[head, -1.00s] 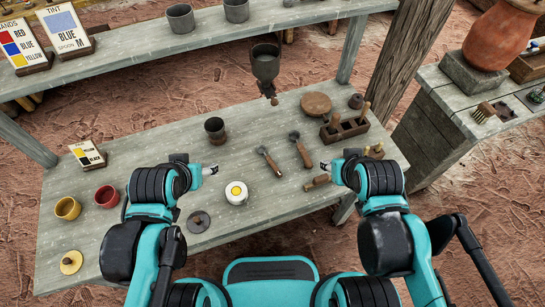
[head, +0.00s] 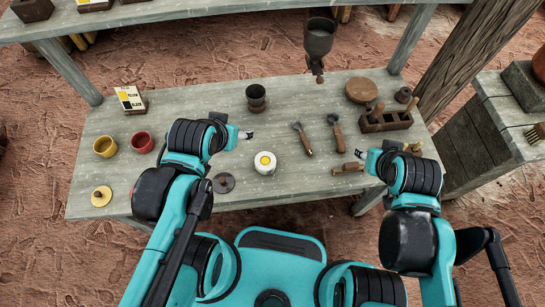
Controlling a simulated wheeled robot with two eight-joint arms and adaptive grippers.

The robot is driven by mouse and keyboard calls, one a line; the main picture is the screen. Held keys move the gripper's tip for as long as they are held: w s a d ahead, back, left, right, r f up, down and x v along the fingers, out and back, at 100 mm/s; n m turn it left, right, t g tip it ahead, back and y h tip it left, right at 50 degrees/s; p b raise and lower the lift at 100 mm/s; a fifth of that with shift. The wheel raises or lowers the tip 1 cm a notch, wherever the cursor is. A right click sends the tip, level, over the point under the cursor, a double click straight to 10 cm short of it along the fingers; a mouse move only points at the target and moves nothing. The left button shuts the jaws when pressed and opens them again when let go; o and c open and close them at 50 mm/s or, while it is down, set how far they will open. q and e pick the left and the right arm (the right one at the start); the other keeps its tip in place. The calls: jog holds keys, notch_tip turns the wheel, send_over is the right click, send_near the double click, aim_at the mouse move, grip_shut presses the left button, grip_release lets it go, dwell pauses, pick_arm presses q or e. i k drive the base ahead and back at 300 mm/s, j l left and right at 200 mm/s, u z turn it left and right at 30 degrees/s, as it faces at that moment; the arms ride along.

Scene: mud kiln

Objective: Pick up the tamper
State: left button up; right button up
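No object is plainly recognisable as the tamper. My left gripper (head: 249,134) is over the middle of the table, behind and left of a white jar with a yellow top (head: 264,164). My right gripper (head: 358,154) is close to the brown wooden-handled piece; contact cannot be told. Both grippers are too small in view to show their finger opening. I see nothing held in either.

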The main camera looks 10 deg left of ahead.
aim_at(375, 115)
jog(key=i+l+u, duration=0.2)
jog(key=l, duration=0.2)
jog(key=l+u, duration=0.15)
jog(key=l, duration=0.25)
jog(key=l+u, duration=0.2)
jog(key=l, duration=0.25)
jog(key=i, duration=0.05)
